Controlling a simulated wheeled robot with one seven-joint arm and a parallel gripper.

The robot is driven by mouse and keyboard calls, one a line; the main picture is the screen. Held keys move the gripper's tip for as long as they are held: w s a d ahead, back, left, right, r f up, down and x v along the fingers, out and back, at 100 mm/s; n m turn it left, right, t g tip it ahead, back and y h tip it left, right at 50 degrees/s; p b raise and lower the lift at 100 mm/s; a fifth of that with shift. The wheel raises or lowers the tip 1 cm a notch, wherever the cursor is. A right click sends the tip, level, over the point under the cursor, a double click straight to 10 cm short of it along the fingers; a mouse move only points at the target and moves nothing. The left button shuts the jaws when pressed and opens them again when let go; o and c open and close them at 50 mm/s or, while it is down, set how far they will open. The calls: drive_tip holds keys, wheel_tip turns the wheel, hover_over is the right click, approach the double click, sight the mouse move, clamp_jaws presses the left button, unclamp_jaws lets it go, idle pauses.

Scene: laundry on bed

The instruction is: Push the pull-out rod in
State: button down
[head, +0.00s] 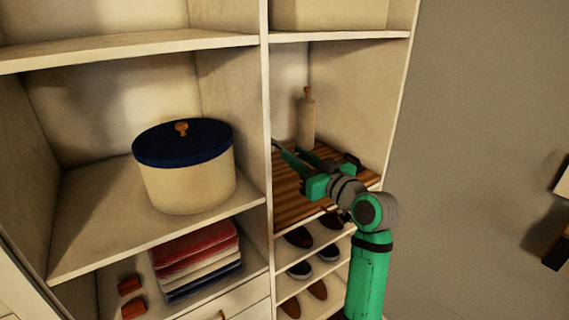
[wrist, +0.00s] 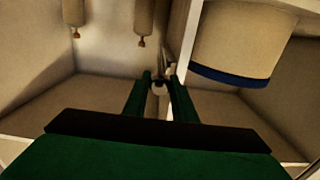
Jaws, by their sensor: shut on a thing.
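My gripper (head: 287,150) reaches into the upper right compartment of the closet, with its fingertips close to the upright divider. In the wrist view, my gripper (wrist: 159,82) has its two green fingers closed around a small pale piece (wrist: 158,89) beside the divider's edge. This piece looks like the end of the pull-out rod. The rest of the rod is hidden behind the fingers, and I cannot tell how far it sticks out. In the head view the rod cannot be made out.
A tan bottle (head: 306,118) stands behind my gripper on a slatted wooden shelf (head: 286,187). Left of the divider (head: 266,120) is a cream basket (head: 190,186) with a blue lid. Folded cloths (head: 195,258) and shoes (head: 300,237) lie below. A wall is at right.

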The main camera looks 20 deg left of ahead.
drive_tip(key=shift+w+a, duration=0.25)
drive_tip(key=shift+a, duration=0.2)
drive_tip(key=c, duration=1.5)
unclamp_jaws()
drive_tip(key=v, duration=1.1)
